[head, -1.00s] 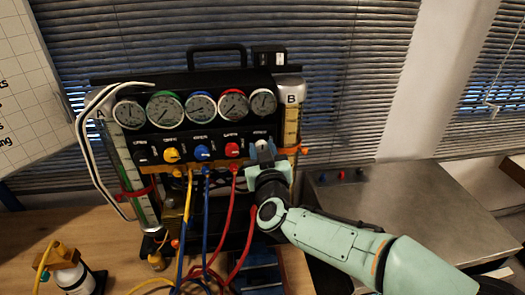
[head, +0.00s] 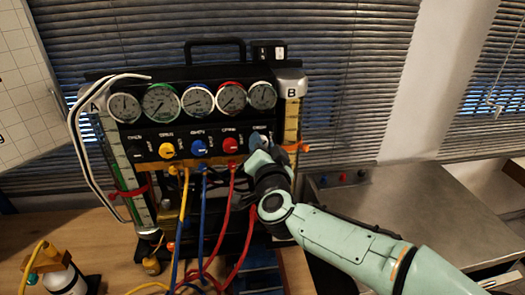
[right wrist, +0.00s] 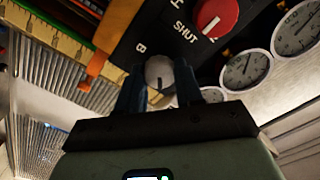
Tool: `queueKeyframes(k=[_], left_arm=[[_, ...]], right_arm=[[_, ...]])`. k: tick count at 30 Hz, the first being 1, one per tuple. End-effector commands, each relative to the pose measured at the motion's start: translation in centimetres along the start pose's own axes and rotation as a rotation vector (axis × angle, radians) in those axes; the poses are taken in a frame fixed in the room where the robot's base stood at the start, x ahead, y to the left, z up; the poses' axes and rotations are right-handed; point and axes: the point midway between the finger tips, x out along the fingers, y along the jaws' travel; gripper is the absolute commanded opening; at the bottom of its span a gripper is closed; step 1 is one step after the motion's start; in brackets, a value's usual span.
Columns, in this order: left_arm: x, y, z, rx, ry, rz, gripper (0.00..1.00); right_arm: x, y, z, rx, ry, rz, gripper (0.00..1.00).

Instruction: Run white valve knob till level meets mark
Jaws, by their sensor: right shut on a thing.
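The white valve knob (right wrist: 159,72) is at the right end of the panel's knob row. In the right wrist view it sits between the two dark fingers of my right gripper (right wrist: 160,88). In the head view my right gripper (head: 259,146) is shut on the knob and hides most of it. Gauge tube B (head: 292,118) stands just right of the knob, with amber showing in it and an orange mark (head: 297,147) across it. The mark also shows in the right wrist view (right wrist: 94,66). The exact liquid level is too small to read. My left gripper is out of view.
Red (head: 230,145), blue (head: 198,146) and yellow (head: 166,149) knobs sit left of the white one, under several dials. Coloured hoses (head: 203,215) hang below. Tube A (head: 133,190) with a red mark is at left. A metal worktop (head: 410,195) lies at right.

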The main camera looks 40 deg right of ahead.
Motion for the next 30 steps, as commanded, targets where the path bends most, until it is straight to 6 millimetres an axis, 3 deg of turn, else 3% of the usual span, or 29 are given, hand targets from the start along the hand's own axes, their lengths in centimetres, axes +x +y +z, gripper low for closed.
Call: queueKeyframes(k=[18, 30], left_arm=[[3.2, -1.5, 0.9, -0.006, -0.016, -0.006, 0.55], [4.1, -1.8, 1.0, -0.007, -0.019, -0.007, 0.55]], right_arm=[[0.0, 0.2, 0.1, 0.540, -0.001, -0.001, 0.05], [0.0, 0.1, 0.1, 0.704, 0.000, 0.000, 0.05]])
